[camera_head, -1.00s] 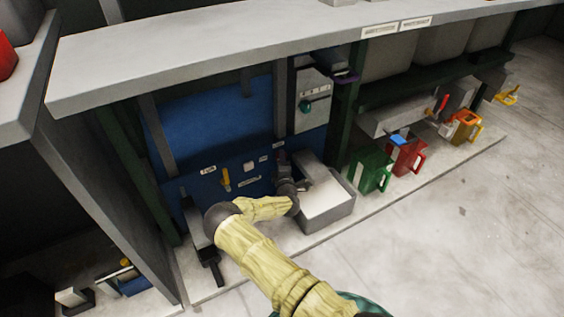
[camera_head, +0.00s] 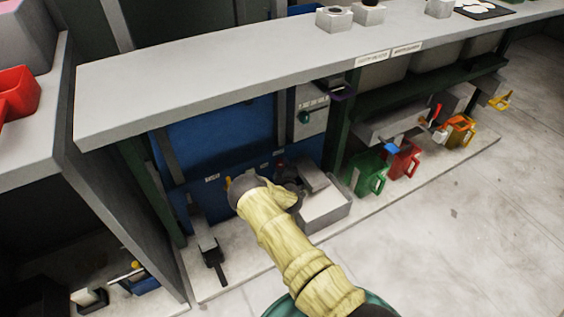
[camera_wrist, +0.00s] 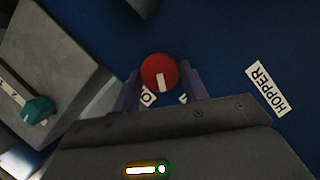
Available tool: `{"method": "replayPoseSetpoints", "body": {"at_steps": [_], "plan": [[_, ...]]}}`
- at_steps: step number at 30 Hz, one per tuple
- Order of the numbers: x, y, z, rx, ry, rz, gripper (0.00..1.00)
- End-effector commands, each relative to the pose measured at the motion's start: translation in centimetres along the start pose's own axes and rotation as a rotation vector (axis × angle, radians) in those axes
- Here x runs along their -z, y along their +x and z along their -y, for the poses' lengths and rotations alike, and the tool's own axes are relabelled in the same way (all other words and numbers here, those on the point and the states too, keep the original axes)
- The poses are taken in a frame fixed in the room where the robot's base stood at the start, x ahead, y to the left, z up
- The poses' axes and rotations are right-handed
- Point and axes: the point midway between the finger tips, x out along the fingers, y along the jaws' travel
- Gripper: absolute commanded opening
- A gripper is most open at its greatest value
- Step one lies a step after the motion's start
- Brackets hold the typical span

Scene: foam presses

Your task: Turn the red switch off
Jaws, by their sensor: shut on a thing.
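In the wrist view the round red switch (camera_wrist: 160,73) has a white mark on its face and sits against the blue panel. My gripper (camera_wrist: 160,88) has its two fingers on either side of the switch and is shut on it. Label letters show partly between the fingers below the switch; the rest is hidden. In the head view a small red spot of the switch (camera_head: 280,162) shows on the blue panel, with my arm in front. The gripper itself is mostly hidden there.
A grey box with a teal knob (camera_wrist: 38,109) is at left. In the head view a grey block (camera_head: 323,207) stands right of my arm; the worktop (camera_head: 230,80) overhangs the panel.

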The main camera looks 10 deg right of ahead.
Motion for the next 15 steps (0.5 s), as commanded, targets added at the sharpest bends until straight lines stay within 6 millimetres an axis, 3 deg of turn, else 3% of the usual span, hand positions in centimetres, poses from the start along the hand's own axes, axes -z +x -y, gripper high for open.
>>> {"method": "replayPoseSetpoints", "body": {"at_steps": [1,15], "plan": [[0.13,-0.16,-0.69,0.016,0.044,0.004,0.21],[-0.16,-0.05,-0.85,0.186,0.457,0.003,0.21]]}}
